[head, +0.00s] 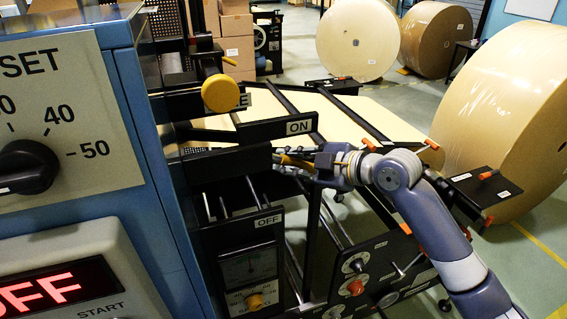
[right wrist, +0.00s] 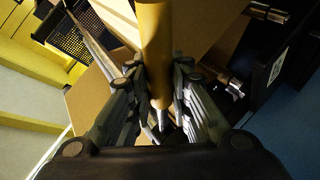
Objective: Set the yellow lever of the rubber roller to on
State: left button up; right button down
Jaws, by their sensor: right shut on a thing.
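The yellow lever (head: 292,161) of the rubber roller shows in the head view as a short yellow bar, between the ON label (head: 300,127) above and the OFF label (head: 268,220) below. My right gripper (head: 312,167) is shut on it. In the right wrist view the lever (right wrist: 157,45) is a yellow rod running up from between the two fingers of my right gripper (right wrist: 160,105). The lever's pivot is not clear in either view. My left gripper is not in view.
A blue cabinet (head: 155,150) with a dial and a red display stands at the left. A round yellow knob (head: 221,93) sits above the lever. Black rails and a control panel (head: 375,270) surround my right arm. Large kraft rolls (head: 357,40) stand behind.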

jog(key=r+n+h+p, duration=0.1)
jog(key=r+p, duration=0.1)
jog(key=p, duration=0.1)
jog(key=d+r+n+h+p, duration=0.1)
jog(key=r+h+p, duration=0.1)
jog(key=r+p, duration=0.1)
jog(key=shift+w+d+n+p, duration=0.2)
jog(key=shift+n+p, duration=0.1)
jog(key=shift+p, duration=0.2)
jog(key=shift+a+r+n+h+p, duration=0.1)
jog(key=shift+r+n+h+p, duration=0.25)
jog(key=shift+p, duration=0.45)
jog(key=shift+f, duration=0.1)
jog(key=c, duration=1.6)
grip_release()
jog(key=shift+c, duration=0.2)
jog(key=shift+o, duration=1)
